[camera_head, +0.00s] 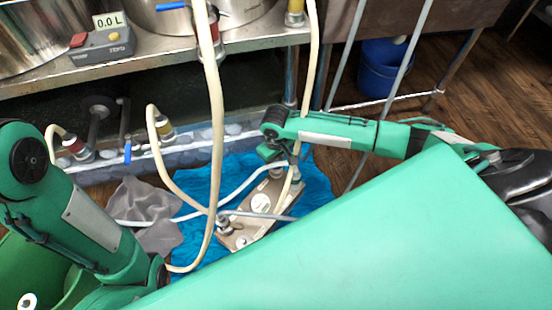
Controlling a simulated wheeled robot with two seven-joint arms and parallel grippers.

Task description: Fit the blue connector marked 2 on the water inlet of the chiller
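The chiller (260,203) appears to be the tan metal plate unit with several ports and a round white label. It lies tilted across a blue cloth on the floor. Pale hoses and a grey bar cross in front of it, and I cannot tell which port is the water inlet. I cannot make out a blue connector marked 2. My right gripper (276,153) is small and dark at the end of the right arm, just above the chiller's far end beside a pale hose; its fingers are unclear. My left arm runs down at the left, its gripper out of sight.
Pale hoses (215,110) hang in front of the chiller. A red-banded fitting (75,146) and a yellow-banded fitting (163,128) stand by the low trough. A grey cloth (150,212) lies left of the blue cloth (312,187). A steel shelf (170,47) overhangs behind; a blue bucket (382,68) stands at back right.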

